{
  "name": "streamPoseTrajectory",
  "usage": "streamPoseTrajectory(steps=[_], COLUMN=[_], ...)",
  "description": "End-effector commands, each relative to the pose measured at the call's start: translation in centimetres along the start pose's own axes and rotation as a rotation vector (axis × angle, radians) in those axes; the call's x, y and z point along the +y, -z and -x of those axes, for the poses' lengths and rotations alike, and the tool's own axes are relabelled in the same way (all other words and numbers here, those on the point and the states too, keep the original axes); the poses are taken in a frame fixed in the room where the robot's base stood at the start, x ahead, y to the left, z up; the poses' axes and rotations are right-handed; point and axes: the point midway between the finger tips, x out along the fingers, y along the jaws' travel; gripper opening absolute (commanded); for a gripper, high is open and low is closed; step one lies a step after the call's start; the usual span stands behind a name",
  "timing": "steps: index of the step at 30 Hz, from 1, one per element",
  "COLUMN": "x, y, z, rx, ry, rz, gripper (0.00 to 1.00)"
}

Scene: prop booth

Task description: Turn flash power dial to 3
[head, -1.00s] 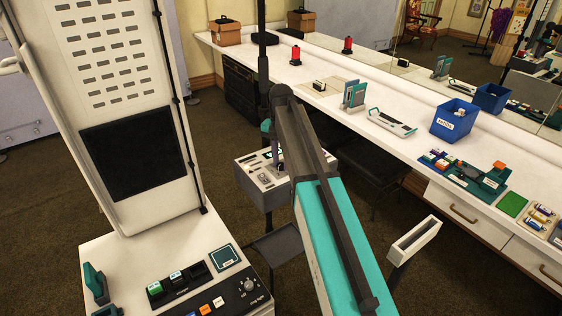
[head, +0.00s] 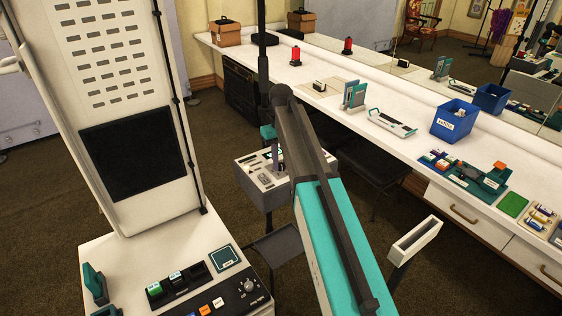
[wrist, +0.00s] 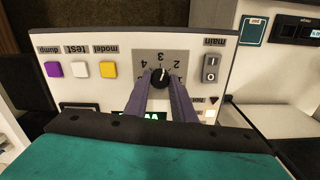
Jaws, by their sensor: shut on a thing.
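The flash power dial (wrist: 160,77) is a dark round knob on a grey square of a white panel (wrist: 122,88), seen upside down in the wrist view. The figures 2, 3 and 4 show along its far side. A pale mark on the knob faces that side, near the 3; its exact setting is too small to tell. My gripper (wrist: 161,86) is shut on the dial, with a purple-grey finger on each side. In the head view, the flash box (head: 262,184) stands beyond my arm, which partly hides its face.
Beside the dial are a main rocker switch (wrist: 210,68) and purple, white and yellow buttons (wrist: 81,70) marked dump, test and model. A white cart (head: 205,250) stands at front left. A long white counter (head: 345,95) runs along the right.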

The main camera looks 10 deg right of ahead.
Motion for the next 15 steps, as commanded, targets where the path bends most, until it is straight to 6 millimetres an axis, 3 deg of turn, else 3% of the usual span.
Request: streamPoseTrajectory(steps=[15], x=[-0.03], y=[0.03], z=[0.09], rx=[0.001], ry=[0.0], rz=[0.298], gripper=[0.01])
